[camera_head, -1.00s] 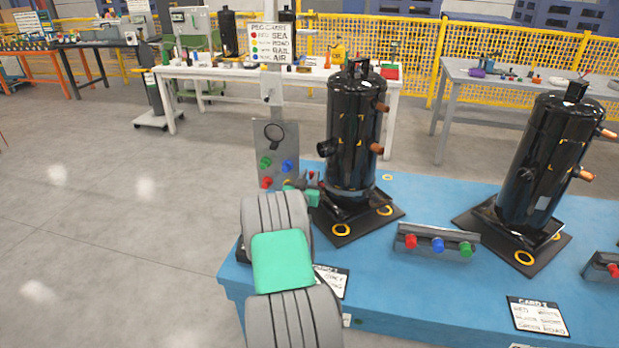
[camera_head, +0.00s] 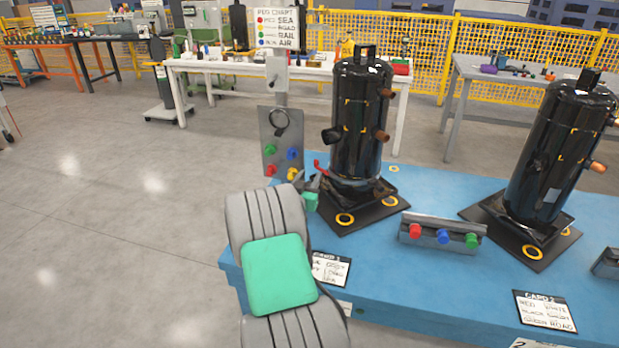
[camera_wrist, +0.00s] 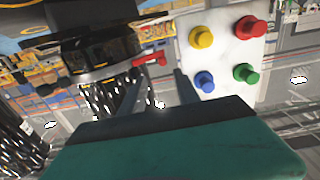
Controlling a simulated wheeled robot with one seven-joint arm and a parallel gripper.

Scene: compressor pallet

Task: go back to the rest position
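My gripper (camera_head: 315,184) is beside the lower left side of the nearer black compressor (camera_head: 360,122), at the end of my grey and green arm. In the wrist view its two fingers (camera_wrist: 158,92) stand apart with nothing seen between them. A red peg or lever (camera_wrist: 150,60) sticks out from the compressor's side beyond the fingertips; it also shows in the head view (camera_head: 320,168). The fingertips look clear of it. An upright peg board (camera_head: 268,125) stands just left of the gripper, with green, blue, red and yellow pegs.
The blue pallet (camera_head: 400,285) carries a second compressor (camera_head: 560,150), a small rack (camera_head: 442,234) with red, blue and green pegs, and cards. A peg chart (camera_head: 277,30) stands on the board's post. Open floor (camera_head: 110,240) lies to the left.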

